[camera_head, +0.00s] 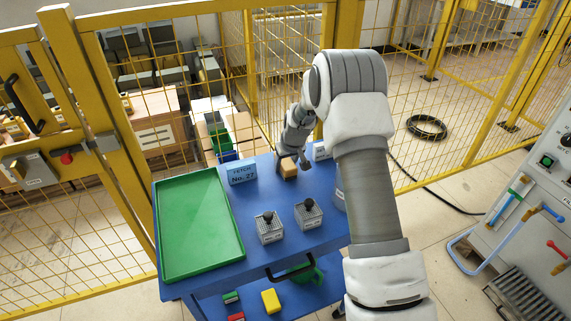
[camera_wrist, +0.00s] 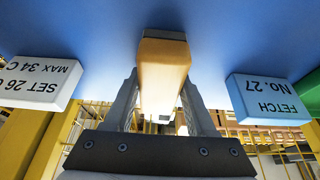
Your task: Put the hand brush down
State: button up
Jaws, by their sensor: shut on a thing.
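The hand brush (camera_head: 288,171) shows as a tan wooden block at the far edge of the blue cart top (camera_head: 205,291), partly hidden by my gripper (camera_head: 292,157). In the wrist view the brush (camera_wrist: 163,65) lies between the two grey fingers of my gripper (camera_wrist: 160,95), which are shut on it. Its far end is against or just above the blue surface; I cannot tell whether it touches.
A green tray (camera_head: 200,225) fills the cart's left side. A "FETCH No. 27" block (camera_head: 242,174) stands left of the brush, and a "SET 26" sign (camera_wrist: 38,82) on its other side. Two grey knobbed blocks (camera_head: 269,229) (camera_head: 308,213) stand nearer. Yellow mesh fencing (camera_head: 285,70) rises behind.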

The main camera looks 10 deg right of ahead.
jog(key=o, duration=1.2)
jog(key=s+r+p, duration=0.1)
jog(key=s+r, duration=0.9)
jog(key=r, duration=0.4)
jog(key=s+r, duration=1)
jog(key=r, duration=0.4)
jog(key=s+r+m+t, duration=0.1)
jog(key=s+r+m, duration=0.1)
jog(key=s, duration=1.9)
jog(key=shift+h, duration=0.4)
